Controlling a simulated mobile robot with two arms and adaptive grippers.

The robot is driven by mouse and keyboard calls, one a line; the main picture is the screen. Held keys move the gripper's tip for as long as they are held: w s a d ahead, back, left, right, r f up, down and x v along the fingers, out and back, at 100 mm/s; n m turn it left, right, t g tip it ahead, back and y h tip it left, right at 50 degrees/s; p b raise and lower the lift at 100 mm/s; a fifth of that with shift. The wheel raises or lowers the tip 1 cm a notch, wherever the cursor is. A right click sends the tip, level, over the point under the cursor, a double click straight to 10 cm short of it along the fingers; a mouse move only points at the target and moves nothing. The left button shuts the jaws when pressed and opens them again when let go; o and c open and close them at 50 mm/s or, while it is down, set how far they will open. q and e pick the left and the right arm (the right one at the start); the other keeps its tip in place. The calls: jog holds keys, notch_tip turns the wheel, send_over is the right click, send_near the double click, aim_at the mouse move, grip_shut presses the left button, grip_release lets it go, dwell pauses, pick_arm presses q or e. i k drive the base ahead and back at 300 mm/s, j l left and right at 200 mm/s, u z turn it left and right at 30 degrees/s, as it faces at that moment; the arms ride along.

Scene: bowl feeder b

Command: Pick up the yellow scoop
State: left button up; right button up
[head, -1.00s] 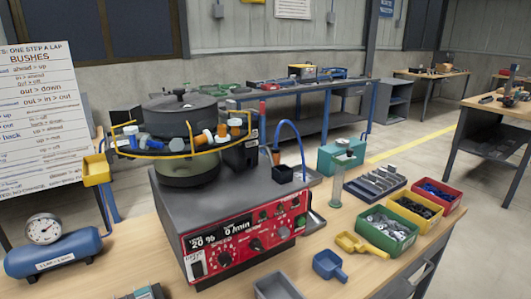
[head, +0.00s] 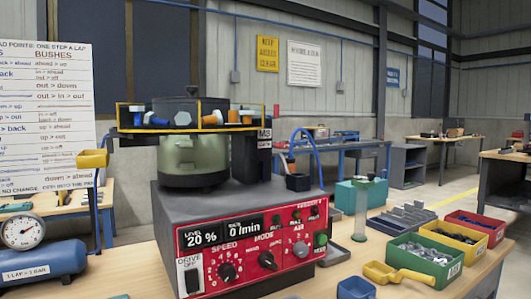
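The yellow scoop (head: 382,273) lies on the wooden bench (head: 330,281) at the lower right, in front of the green bin (head: 424,270). Its bowl is toward the left and its handle points right, close to the green bin. Neither of my grippers shows in the head view.
A blue scoop (head: 356,289) lies just left of the yellow one, cut by the lower edge. The bowl feeder with its red control panel (head: 250,248) stands to the left. Yellow (head: 467,238) and red (head: 478,221) bins and a clear cylinder (head: 361,218) stand behind.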

aim_at(381, 273)
jog(key=k+l+z, duration=0.15)
jog(key=l, duration=0.5)
jog(key=k+l+z, duration=0.2)
jog(key=l, duration=0.5)
jog(key=l+z, duration=0.15)
jog(key=l, duration=0.5)
